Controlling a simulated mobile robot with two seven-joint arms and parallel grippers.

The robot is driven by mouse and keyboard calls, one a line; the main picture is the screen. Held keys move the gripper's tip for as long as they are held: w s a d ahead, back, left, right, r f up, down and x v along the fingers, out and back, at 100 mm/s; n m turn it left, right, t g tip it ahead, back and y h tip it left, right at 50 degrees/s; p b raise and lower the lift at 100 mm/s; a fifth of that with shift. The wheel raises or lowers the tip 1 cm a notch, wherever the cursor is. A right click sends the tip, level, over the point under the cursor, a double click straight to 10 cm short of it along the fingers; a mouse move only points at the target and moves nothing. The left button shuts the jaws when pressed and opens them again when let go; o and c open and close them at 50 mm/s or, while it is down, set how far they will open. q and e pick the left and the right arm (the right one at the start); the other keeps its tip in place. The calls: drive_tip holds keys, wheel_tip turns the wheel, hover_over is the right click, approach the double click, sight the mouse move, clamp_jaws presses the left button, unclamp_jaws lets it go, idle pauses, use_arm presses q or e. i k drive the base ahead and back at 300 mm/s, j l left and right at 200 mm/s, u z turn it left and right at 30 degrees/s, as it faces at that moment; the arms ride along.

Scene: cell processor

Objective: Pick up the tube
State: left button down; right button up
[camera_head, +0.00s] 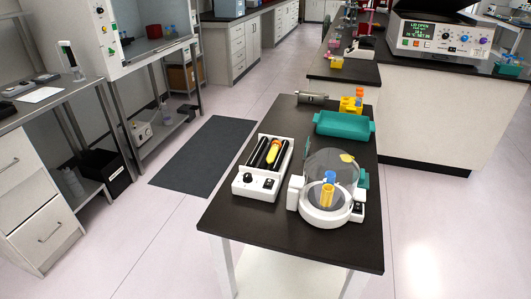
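No gripper of mine shows in the head view. On the dark-topped table in the middle, a white roller device (257,184) has black rollers, with a small yellow-orange tube-like piece (272,155) lying on them. To its right stands a round white device (325,214) with a clear dome. Inside the dome area is a yellow upright piece (327,194) with a blue piece (329,176) above it; I cannot tell which is a tube. At the table's far end is a yellow rack (350,106) with small orange and blue parts.
A teal tray (343,125) and a grey metal cylinder (312,98) sit at the table's (223,211) far end. A white machine with a display (440,36) stands on the right counter. A dark mat (205,157) lies on open floor to the left.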

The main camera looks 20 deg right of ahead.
sight(275, 146)
drive_tip(key=i+j+u, duration=0.25)
drive_tip(key=u, duration=0.15)
drive_tip(key=i+j+u, duration=0.35)
drive_tip(key=i+j+z, duration=0.1)
drive_tip(key=i+j, duration=0.15)
drive_tip(key=i, duration=0.2)
drive_tip(key=i+j+z, duration=0.1)
drive_tip(key=i+j, duration=0.2)
drive_tip(key=i, duration=0.15)
drive_tip(key=i+z, duration=0.15)
drive_tip(key=z, duration=0.3)
drive_tip(key=i+z, duration=0.2)
drive_tip(key=z, duration=0.25)
drive_tip(key=i+j+z, duration=0.15)
drive_tip(key=z, duration=0.35)
drive_tip(key=i+z, duration=0.15)
drive_tip(key=z, duration=0.3)
drive_tip(key=i+j+z, duration=0.1)
drive_tip(key=z, duration=0.35)
drive_tip(key=i+j+z, duration=0.1)
drive_tip(key=z, duration=0.35)
